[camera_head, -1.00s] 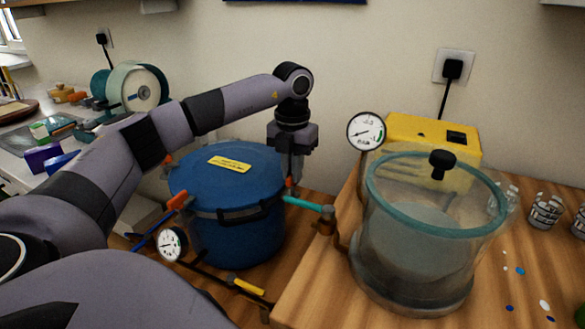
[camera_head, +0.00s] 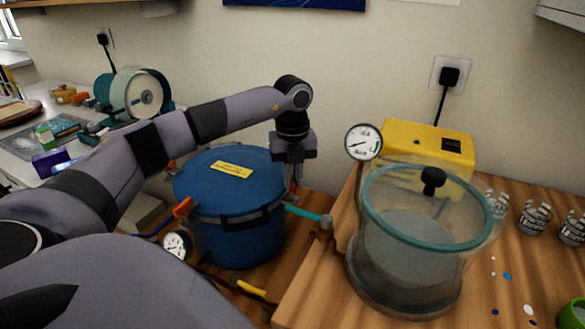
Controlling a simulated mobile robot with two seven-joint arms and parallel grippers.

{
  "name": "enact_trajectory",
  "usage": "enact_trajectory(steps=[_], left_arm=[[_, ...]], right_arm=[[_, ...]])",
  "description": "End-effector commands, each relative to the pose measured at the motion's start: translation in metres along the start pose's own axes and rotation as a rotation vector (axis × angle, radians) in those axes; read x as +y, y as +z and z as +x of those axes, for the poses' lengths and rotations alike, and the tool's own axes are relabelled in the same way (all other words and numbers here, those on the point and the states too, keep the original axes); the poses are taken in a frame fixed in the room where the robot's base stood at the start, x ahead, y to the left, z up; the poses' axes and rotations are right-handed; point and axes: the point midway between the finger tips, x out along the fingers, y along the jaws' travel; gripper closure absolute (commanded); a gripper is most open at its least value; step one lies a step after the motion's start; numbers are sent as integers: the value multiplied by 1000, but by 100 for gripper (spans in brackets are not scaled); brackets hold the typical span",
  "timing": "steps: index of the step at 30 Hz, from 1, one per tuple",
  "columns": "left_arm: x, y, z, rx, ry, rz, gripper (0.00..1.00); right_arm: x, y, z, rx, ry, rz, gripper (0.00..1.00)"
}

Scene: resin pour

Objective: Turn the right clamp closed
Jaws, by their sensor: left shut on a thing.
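A blue pressure pot (camera_head: 240,238) with a yellow label (camera_head: 231,170) on its lid stands in the middle of the view. My left gripper (camera_head: 292,180) points down at the pot's right rim. It is shut on the right clamp (camera_head: 294,189), of which only a small orange-red bit shows between and below the fingers. Another clamp with an orange handle (camera_head: 182,207) sticks out at the pot's front left. The exact angle of the right clamp is hidden by the fingers. My right gripper is not in view.
A teal-tipped hose fitting (camera_head: 306,214) leaves the pot's right side. A clear vacuum chamber (camera_head: 408,285) with a teal rim stands right of it, before a yellow pump (camera_head: 426,136). A dial gauge (camera_head: 176,244) sits at the pot's front left.

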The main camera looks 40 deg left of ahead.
Motion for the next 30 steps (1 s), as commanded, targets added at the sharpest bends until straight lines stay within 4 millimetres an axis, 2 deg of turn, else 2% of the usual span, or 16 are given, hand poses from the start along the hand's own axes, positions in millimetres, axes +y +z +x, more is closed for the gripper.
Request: enact_trajectory(steps=[3,18,30], left_arm=[[0,1,-4,-1,-2,-115,100],[0,2,-5,-3,-4,-585,100],[0,2,-3,-4,-4,-865,100]], right_arm=[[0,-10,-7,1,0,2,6],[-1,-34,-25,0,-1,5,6],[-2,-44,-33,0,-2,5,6]])
